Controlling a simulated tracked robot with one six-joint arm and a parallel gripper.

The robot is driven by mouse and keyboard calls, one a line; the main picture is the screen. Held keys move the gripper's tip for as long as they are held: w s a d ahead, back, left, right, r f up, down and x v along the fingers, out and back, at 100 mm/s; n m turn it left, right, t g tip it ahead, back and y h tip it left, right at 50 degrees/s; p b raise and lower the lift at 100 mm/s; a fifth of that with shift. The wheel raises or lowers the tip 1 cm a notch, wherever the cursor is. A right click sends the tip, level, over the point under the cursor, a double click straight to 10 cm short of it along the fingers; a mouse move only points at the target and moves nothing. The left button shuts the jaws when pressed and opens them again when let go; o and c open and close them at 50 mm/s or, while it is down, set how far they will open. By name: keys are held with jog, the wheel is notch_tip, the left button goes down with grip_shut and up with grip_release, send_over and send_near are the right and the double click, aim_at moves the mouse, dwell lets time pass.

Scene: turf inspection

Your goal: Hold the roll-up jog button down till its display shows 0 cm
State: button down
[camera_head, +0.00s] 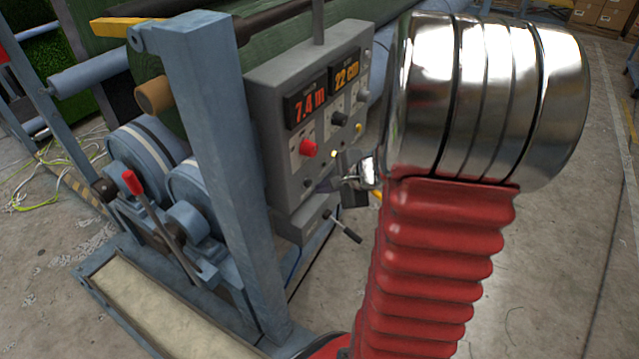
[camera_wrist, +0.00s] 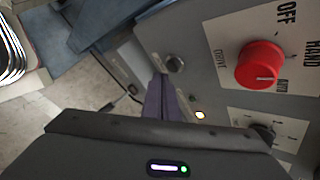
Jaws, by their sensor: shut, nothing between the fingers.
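The grey control box (camera_head: 270,120) carries two lit displays. The left display (camera_head: 305,103) reads 7.4 m and the right display (camera_head: 346,75) reads 22 cm. A red knob (camera_head: 308,148) sits below the left one; it also shows in the wrist view (camera_wrist: 262,66). A dark round button (camera_wrist: 175,64) and a small lit yellow lamp (camera_wrist: 199,115) lie on the panel's lower part. My gripper (camera_wrist: 166,88) is shut and empty, its tips close to the panel beside the dark button. Contact cannot be told. I cannot read which button is roll-up jog.
A blue steel post (camera_head: 215,150) stands left of the box. A lever with a red grip (camera_head: 133,182) and blue rollers (camera_head: 150,150) are further left. A small crank handle (camera_head: 343,227) sticks out below the box. Open concrete floor lies to the right.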

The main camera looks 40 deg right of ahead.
jog(key=shift+w+a, duration=0.1)
jog(key=shift+w, duration=0.1)
dwell(0.7)
jog(key=shift+w+a, duration=0.1)
jog(key=shift+w, duration=0.15)
jog(key=shift+w+a, duration=0.15)
jog(key=shift+w, duration=0.3)
dwell(1.1)
dwell(3.5)
jog(key=shift+s+d, duration=0.3)
jog(key=shift+s, duration=0.55)
jog(key=shift+s, duration=0.1)
jog(key=s, duration=0.1)
jog(key=s+d, duration=0.1)
jog(key=s, duration=0.2)
jog(key=shift+s+d, duration=0.25)
jog(key=shift+d, duration=0.15)
